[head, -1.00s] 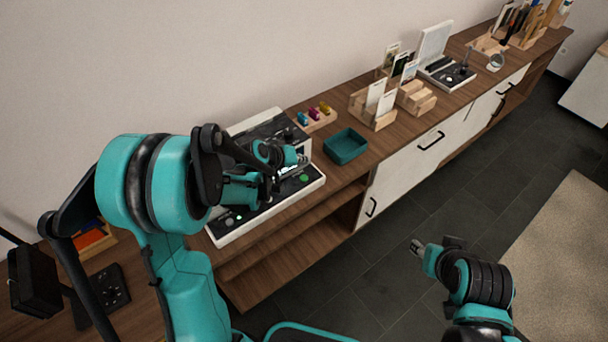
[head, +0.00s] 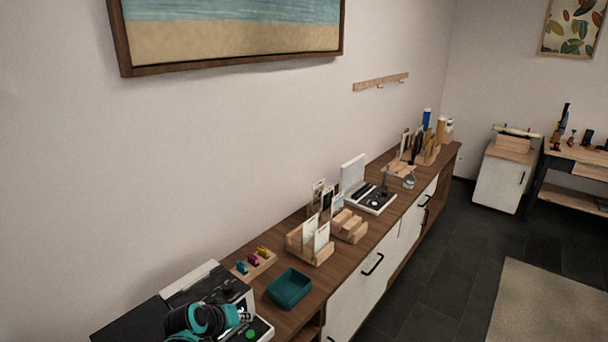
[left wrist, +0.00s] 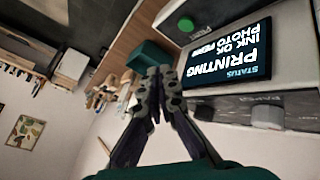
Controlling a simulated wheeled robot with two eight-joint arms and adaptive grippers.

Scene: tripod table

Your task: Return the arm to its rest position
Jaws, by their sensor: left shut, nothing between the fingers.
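My left gripper (head: 243,328) shows at the bottom left of the head view, low over the photo printer (head: 262,330) on the counter. In the left wrist view the left gripper (left wrist: 157,75) has its fingers together with nothing between them. The printer's screen (left wrist: 230,55) is lit and reads "STATUS PRINTING", "INK OK" and "PHOTO" with a further word I cannot read surely. A green button (left wrist: 186,24) is beside the screen. Most of the left arm is out of the head view. My right gripper is not in view.
A teal tray (head: 289,289) stands on the wooden counter (head: 345,268) just right of the printer. Behind it is a small wooden holder (head: 254,265) with coloured items. Wooden card racks (head: 310,250) stand farther along. Dark floor (head: 440,275) lies open to the right.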

